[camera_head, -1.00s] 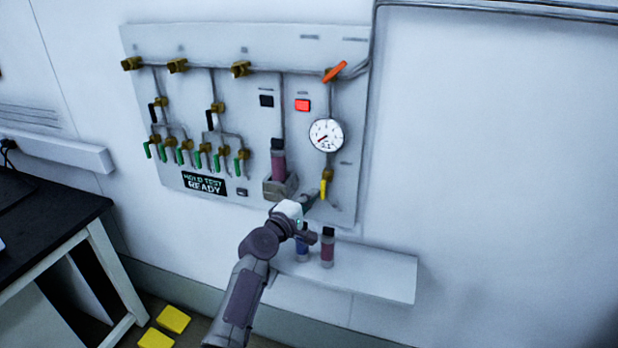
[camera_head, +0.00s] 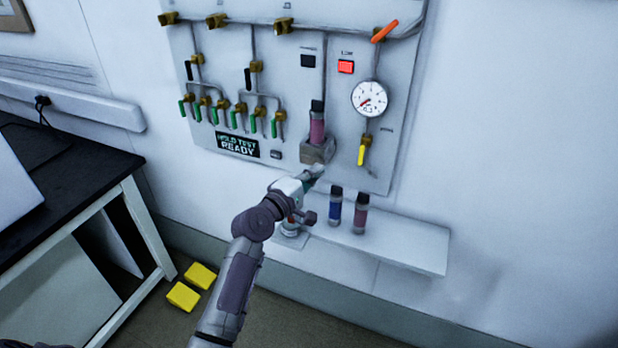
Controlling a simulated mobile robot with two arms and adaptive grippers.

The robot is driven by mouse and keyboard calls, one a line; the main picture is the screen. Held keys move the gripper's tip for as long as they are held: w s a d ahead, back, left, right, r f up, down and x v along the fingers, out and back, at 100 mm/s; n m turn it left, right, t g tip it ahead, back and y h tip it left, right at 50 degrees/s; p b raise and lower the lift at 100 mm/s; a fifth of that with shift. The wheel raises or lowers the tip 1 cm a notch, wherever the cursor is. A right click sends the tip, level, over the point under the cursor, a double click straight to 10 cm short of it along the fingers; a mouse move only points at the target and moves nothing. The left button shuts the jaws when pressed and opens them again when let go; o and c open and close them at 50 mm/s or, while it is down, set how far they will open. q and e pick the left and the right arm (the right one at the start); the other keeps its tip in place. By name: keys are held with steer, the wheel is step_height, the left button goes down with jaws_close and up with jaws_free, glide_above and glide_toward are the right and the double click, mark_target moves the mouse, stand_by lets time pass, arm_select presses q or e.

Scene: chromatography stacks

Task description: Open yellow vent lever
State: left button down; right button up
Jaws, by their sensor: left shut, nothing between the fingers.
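The yellow vent lever (camera_head: 361,155) hangs downward from a brass valve below the round pressure gauge on the wall panel. My left gripper (camera_head: 318,172) is shut and empty. In the picture it lies to the left of the lever and a little lower, just under the grey holder block (camera_head: 317,151) with its dark-capped purple cartridge (camera_head: 317,128). A gap shows between gripper and lever. My right gripper is not in view.
A white shelf (camera_head: 405,247) below the panel bears a blue cartridge (camera_head: 335,207) and a purple cartridge (camera_head: 360,214) close to my left gripper. An orange lever (camera_head: 384,31) and several green levers are on the panel. A black-topped table (camera_head: 70,165) stands left.

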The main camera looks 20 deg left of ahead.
arm_select(q)
steer(key=s+d+f+m+g, duration=0.3)
steer(key=s+f+m+g, duration=0.15)
steer(key=s+f, duration=0.4)
steer(key=s+d+f+m+g, duration=0.25)
steer(key=s+f+m, duration=0.35)
steer(key=s, duration=0.5)
steer(key=s+a+f+m+g+y, duration=0.2)
steer(key=s+m+g, duration=0.1)
steer(key=s, duration=0.7)
steer(key=s+a+f+m+g+y, duration=0.2)
steer(key=s+m+g+y, duration=0.15)
steer(key=s, duration=0.65)
step_height(320, 180, down, 24)
steer(key=s+f+g, duration=0.1)
steer(key=g, duration=0.1)
steer(key=s+a+f, duration=0.2)
steer(key=s+f, duration=1.5)
steer(key=shift+a+m+g, duration=0.35)
steer(key=shift+m+g, duration=0.05)
steer(key=shift+g, duration=0.05)
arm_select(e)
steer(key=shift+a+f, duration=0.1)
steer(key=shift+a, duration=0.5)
